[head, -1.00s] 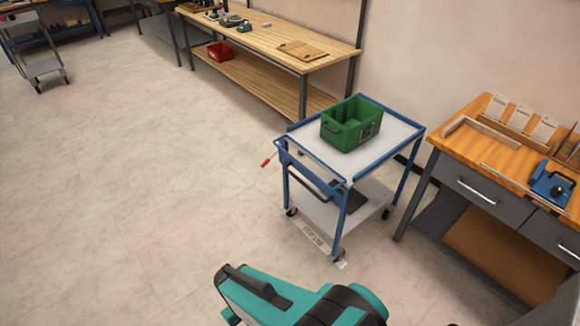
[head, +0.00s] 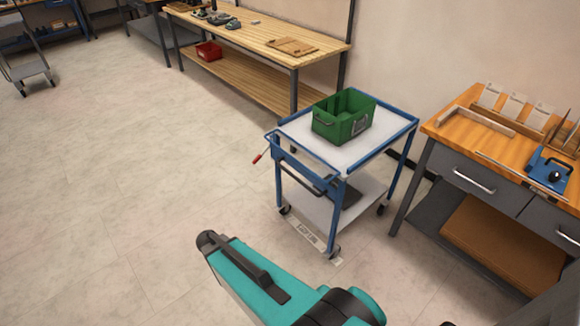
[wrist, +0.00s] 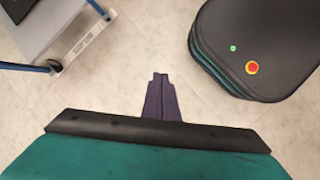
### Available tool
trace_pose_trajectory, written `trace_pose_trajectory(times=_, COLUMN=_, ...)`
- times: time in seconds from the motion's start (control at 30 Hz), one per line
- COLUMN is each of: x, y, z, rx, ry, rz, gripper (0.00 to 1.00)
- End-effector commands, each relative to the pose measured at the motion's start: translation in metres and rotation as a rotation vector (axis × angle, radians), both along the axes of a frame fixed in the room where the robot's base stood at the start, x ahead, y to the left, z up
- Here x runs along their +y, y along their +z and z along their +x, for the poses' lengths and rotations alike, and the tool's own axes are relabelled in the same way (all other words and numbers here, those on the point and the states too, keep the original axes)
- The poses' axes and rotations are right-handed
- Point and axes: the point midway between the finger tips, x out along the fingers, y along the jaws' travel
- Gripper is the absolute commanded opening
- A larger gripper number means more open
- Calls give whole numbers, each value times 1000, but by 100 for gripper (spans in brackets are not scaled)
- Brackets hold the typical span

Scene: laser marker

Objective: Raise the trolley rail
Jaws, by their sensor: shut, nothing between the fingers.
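The trolley (head: 335,225) has a blue frame, a pale top and a lower shelf. Blue rails (head: 383,145) edge its top. On the near-left end, a blue bar (head: 306,172) runs across just below the top, with a dark handle below it. A red-tipped lever (head: 258,158) sticks out at the left corner. In the wrist view, part of the trolley (wrist: 35,25) shows at the upper left. My gripper (wrist: 159,78) is shut and empty, over bare floor and apart from the trolley. The head view shows my teal arm but not the fingertips.
A green crate (head: 343,117) stands on the trolley's top. A workbench (head: 455,130) with drawers is close to its right, and a long wooden bench (head: 255,40) stands behind.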

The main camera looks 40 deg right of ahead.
Motion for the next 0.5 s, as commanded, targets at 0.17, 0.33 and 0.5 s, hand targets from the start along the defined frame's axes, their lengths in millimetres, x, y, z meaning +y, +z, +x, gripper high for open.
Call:
trace_pose_trajectory(times=0.17, x=-70, y=15, z=64, rx=17, ry=220, rz=-99, gripper=0)
trace_pose_trajectory(times=0.33, x=-137, y=47, z=112, rx=80, ry=415, rz=-209, gripper=0)
trace_pose_trajectory(times=0.5, x=-205, y=92, z=153, rx=181, ry=584, rz=-328, gripper=0)
